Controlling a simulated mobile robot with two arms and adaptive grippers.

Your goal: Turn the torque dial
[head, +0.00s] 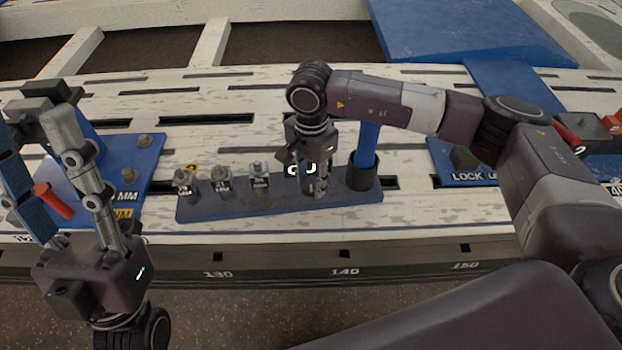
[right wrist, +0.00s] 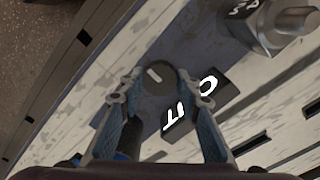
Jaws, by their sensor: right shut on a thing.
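The torque dial (right wrist: 155,77) is a dark round knob with a short white mark, seen in the right wrist view. It sits on the blue-grey base strip (head: 230,208) beside a dark plate with white characters (right wrist: 196,104). My right gripper (right wrist: 158,76) is shut on the dial, one fingertip on each side of it. In the head view my right gripper (head: 316,190) is over the right part of the strip and hides the dial.
Several silver sockets (head: 221,180) stand on the strip left of my right gripper. A blue handle stands upright in a dark holder (head: 361,178) close on its right. Blue plates with fittings (head: 128,172) lie left and right. The bench front edge is clear.

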